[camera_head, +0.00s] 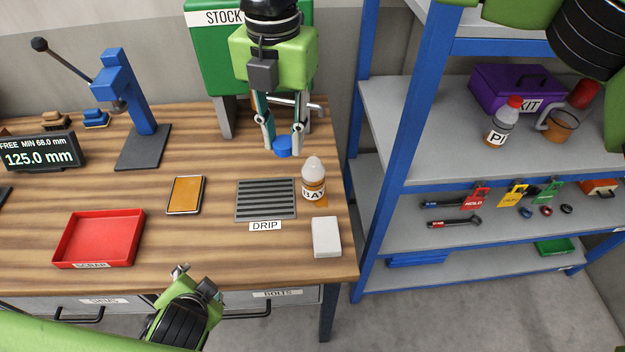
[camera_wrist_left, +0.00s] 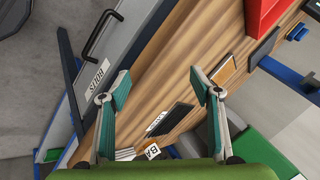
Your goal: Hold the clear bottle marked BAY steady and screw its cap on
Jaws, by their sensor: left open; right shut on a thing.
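The clear bottle marked BAY (camera_head: 313,172) stands upright and uncapped near the bench's right edge, with amber liquid inside. In the left wrist view part of its label (camera_wrist_left: 152,151) shows low in the picture. My right gripper (camera_head: 283,143) is shut on a blue cap (camera_head: 283,149), held behind and left of the bottle, apart from it. My left gripper (camera_head: 195,278) is at the bench's front edge, away from the bottle. In the left wrist view its fingers (camera_wrist_left: 158,88) are wide apart with nothing between them.
A DRIP grate (camera_head: 265,200) lies left of the bottle, and a white block (camera_head: 326,237) in front of it. A red SCRAP tray (camera_head: 98,238), an orange-topped pad (camera_head: 185,195) and a blue press (camera_head: 128,95) are further left. A blue-framed shelf (camera_head: 400,120) stands right.

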